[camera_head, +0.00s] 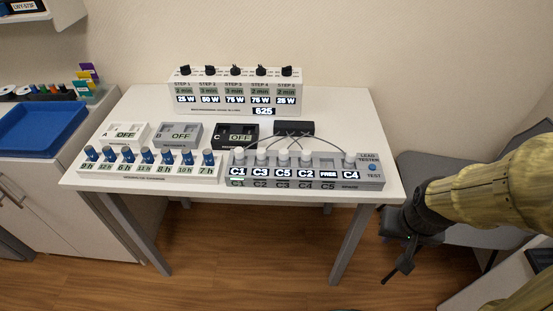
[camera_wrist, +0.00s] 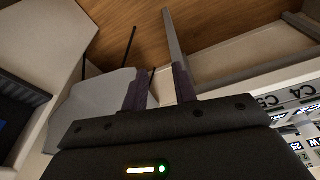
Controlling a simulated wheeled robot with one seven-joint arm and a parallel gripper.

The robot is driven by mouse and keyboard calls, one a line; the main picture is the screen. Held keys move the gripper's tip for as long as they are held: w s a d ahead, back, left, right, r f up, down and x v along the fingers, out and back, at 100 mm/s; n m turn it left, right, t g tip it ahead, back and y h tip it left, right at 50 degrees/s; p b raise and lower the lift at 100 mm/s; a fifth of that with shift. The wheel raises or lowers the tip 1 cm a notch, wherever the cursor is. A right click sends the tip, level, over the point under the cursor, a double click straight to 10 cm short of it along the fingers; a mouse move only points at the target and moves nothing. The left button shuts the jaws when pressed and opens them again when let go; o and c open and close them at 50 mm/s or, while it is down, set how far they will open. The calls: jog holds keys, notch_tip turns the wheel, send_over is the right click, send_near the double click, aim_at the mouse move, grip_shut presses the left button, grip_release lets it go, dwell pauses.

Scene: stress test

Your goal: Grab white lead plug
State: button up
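The lead tester (camera_head: 375,181) is a grey-white strip at the table's front right, with lit labels C1, C3, C5, C2, FREE and C4. Small white lead plugs stand upright along it, such as those at C1 (camera_head: 238,154) and C4 (camera_head: 350,159). No plug is clear above FREE. Thin dark leads arc from plugs to a black box (camera_head: 294,128) behind. My gripper (camera_head: 400,268) hangs right of the table, apart from the plugs. In the wrist view my gripper (camera_wrist: 160,88) has its fingers apart with nothing between them. The tester's C4 and C5 labels (camera_wrist: 285,95) show at the right.
The white table (camera_head: 330,107) also holds a step-timer box (camera_head: 235,93) at the back, three small modules with B (camera_head: 178,134) in the middle, and a row of blue knobs (camera_head: 150,158). A grey chair (camera_head: 440,170) stands at the right, close to my arm. A blue tray (camera_head: 40,128) is far left.

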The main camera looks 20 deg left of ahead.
jog(key=shift+a, duration=0.1)
jog(key=s+a+r+n+t+h+p, duration=0.1)
jog(key=a+n+t+p, duration=0.3)
jog(key=a+n, duration=0.6)
jog(key=s+a+r+n+t+h+p, duration=0.1)
jog(key=a+n+t+p, duration=0.4)
jog(key=a+n, duration=0.6)
jog(key=s+a+r+n+t+h+p, duration=0.2)
jog(key=s+a+n+t+h+p, duration=0.1)
jog(key=a+n, duration=0.8)
jog(key=a+t+h+p, duration=0.1)
jog(key=a+t+p, duration=0.1)
jog(key=a, duration=0.1)
jog(key=shift+a, duration=0.3)
jog(key=shift+w+d, duration=0.1)
jog(key=shift+w, duration=0.05)
